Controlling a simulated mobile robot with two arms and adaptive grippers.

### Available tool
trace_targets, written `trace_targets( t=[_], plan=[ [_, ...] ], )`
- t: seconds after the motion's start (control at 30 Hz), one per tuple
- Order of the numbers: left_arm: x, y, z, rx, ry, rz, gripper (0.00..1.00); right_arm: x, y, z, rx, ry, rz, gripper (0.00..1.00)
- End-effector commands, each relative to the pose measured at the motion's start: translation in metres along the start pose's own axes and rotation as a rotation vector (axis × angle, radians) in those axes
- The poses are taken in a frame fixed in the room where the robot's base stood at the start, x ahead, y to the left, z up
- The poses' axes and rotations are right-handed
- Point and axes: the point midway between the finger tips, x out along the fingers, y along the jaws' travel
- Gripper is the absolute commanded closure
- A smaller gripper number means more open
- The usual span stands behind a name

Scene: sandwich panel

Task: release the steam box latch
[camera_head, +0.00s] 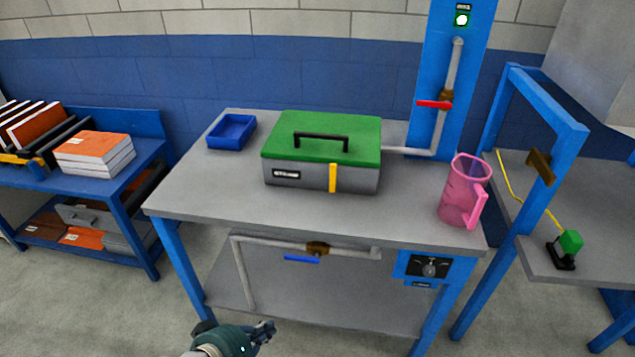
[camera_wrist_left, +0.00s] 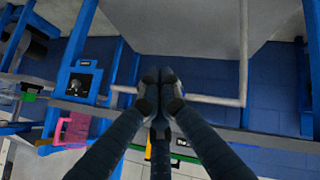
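The steam box (camera_head: 280,174) is a grey box with a closed green lid (camera_head: 345,128) and a black handle, standing on the grey workbench (camera_head: 190,190). Its yellow latch (camera_head: 333,178) stands upright on the front face, right of a small label. My left gripper (camera_head: 264,331) is low in front of the bench, well below the box and apart from it. In the left wrist view its fingertips (camera_wrist_left: 160,78) meet with nothing between them. The fingers partly hide the box in that view. My right gripper is in neither view.
A blue tray (camera_head: 231,131) lies left of the box, and a pink jug (camera_head: 463,190) stands to its right. A pipe with a red-handled valve (camera_head: 435,104) rises behind. Below the benchtop are a blue-handled valve (camera_head: 302,259) and a dial panel (camera_head: 429,266).

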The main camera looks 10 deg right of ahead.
Motion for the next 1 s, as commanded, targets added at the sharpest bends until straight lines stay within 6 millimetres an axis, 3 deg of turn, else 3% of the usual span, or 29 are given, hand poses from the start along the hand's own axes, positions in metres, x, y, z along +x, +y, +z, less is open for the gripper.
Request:
trace_targets(
  t=[0.1, 0.2, 0.3, 0.43, 0.6, 1.0],
  plan=[
    [0.028, 0.053, -0.068, -0.165, 0.126, 0.191, 1.0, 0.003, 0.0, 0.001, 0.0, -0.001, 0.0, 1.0],
    [0.043, 0.092, -0.13, -0.347, 0.221, 0.354, 1.0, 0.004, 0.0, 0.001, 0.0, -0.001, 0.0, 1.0],
    [0.05, 0.115, -0.185, -0.524, 0.296, 0.482, 1.0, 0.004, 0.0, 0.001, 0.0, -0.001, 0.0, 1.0],
    [0.052, 0.128, -0.237, -0.698, 0.363, 0.589, 1.0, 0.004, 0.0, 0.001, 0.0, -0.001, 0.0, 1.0],
    [0.053, 0.13, -0.267, -0.805, 0.403, 0.646, 1.0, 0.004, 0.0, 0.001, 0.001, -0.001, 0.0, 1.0],
    [0.052, 0.13, -0.269, -0.816, 0.407, 0.651, 1.0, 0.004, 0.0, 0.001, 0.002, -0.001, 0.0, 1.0]
  ],
)
